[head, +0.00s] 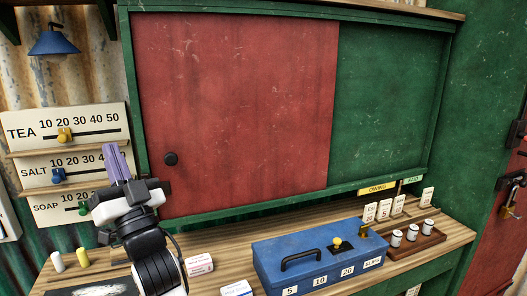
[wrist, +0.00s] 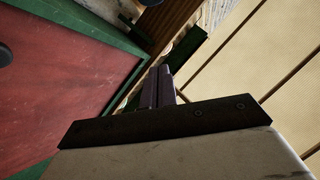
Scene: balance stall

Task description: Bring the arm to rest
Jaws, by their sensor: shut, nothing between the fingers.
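My gripper (head: 117,162) is raised in front of the TEA, SALT and SOAP scale boards at the left in the head view. Its purple fingers point up and are closed together, with nothing between them. The fingers also show in the wrist view (wrist: 158,88), side by side. My arm comes up from the bottom edge of the head view and hides part of the SALT and SOAP boards.
A red sliding panel (head: 235,105) stands behind a wooden counter. On the counter are a blue box (head: 300,262), small labelled blocks (head: 198,265) and a tray of weights (head: 415,246). A blue lamp (head: 54,42) hangs at the upper left.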

